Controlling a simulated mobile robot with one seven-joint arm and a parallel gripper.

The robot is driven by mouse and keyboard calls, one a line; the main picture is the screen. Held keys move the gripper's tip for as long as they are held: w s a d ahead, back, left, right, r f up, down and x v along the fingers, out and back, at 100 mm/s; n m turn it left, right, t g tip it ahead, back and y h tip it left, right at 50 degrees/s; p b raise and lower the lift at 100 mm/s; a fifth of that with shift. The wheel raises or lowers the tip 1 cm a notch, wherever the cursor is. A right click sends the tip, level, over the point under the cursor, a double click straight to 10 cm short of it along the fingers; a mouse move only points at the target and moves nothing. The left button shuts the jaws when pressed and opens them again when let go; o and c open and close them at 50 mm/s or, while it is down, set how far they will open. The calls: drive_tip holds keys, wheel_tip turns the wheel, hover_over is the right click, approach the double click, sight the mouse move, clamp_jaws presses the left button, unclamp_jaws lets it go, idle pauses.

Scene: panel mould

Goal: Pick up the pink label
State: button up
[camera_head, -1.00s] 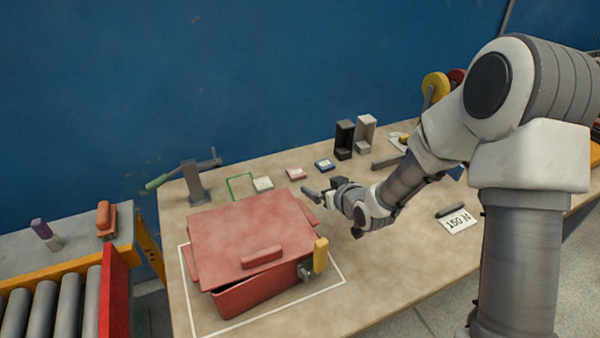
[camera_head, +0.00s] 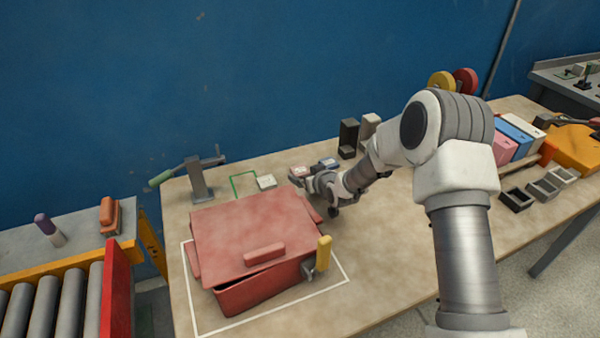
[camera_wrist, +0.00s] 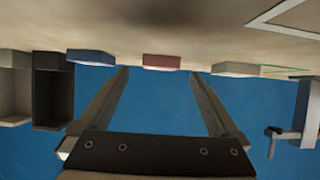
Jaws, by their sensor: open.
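The pink label (camera_head: 299,171) is a small flat block on the table behind the red box, between a white label and a blue one. In the wrist view the pink label (camera_wrist: 162,62) appears upside down, ahead of and between my two open fingers. My gripper (camera_head: 303,183) is low over the table, close in front of the pink label in the head view. In the wrist view my gripper (camera_wrist: 158,80) is open and empty, and the label seems to lie beyond the fingertips. Whether a finger touches it cannot be told.
The white label (camera_head: 266,182) is to the left and the blue label (camera_head: 328,163) to the right of the pink one. A red lidded box (camera_head: 250,240) stands in front, near my gripper. Black and light holders (camera_head: 348,136) stand at the right.

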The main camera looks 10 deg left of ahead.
sight(300, 172)
drive_tip(key=shift+x, duration=1.45)
drive_tip(key=c, duration=1.4)
drive_tip(key=shift+r, duration=0.1)
drive_tip(key=shift+c, duration=0.2)
drive_tip(key=shift+r, duration=0.1)
